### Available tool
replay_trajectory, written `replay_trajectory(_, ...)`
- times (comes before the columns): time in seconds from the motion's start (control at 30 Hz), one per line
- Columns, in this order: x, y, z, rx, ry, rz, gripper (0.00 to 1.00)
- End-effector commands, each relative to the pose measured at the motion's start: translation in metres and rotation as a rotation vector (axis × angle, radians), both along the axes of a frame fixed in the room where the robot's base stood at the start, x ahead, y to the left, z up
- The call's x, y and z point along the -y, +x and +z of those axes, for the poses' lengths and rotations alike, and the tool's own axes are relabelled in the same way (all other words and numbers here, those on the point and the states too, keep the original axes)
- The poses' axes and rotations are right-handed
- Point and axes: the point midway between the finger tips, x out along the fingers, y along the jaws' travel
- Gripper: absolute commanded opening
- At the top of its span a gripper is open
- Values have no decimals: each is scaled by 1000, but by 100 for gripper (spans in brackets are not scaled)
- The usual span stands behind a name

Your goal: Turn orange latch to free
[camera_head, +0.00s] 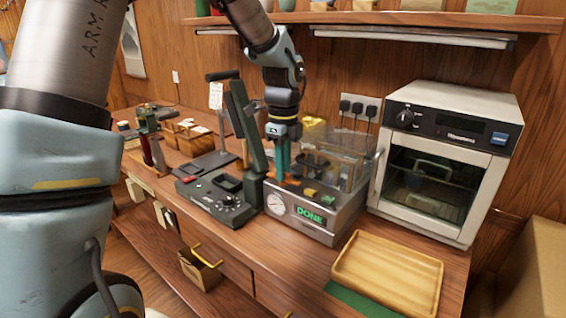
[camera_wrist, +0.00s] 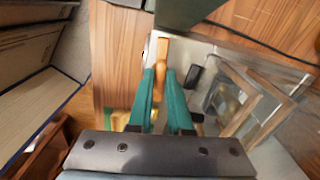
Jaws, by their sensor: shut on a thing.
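The orange latch (camera_head: 285,182) is on the front left of a grey machine (camera_head: 318,222) with a round dial and a green "DONE" display. In the wrist view the latch (camera_wrist: 162,50) is a short orange bar running up from between my fingers. My gripper (camera_head: 280,168) points down over it with teal fingers. In the wrist view the gripper (camera_wrist: 163,72) is shut on the latch, one finger on each side. The latch's lower part is hidden by the fingers.
A clear-walled box (camera_head: 345,150) stands on the machine, close right of my gripper. A dark device with a tall green lever (camera_head: 247,125) stands close left. A white oven (camera_head: 445,150) is further right. A wooden tray (camera_head: 390,270) lies in front. A shelf (camera_head: 420,18) runs above.

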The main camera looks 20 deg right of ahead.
Motion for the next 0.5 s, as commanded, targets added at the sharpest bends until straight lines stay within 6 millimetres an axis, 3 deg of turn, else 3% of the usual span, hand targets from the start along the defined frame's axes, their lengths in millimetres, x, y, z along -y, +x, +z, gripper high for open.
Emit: replay_trajectory(0.5,1,-1,1,0,-2,-151,0)
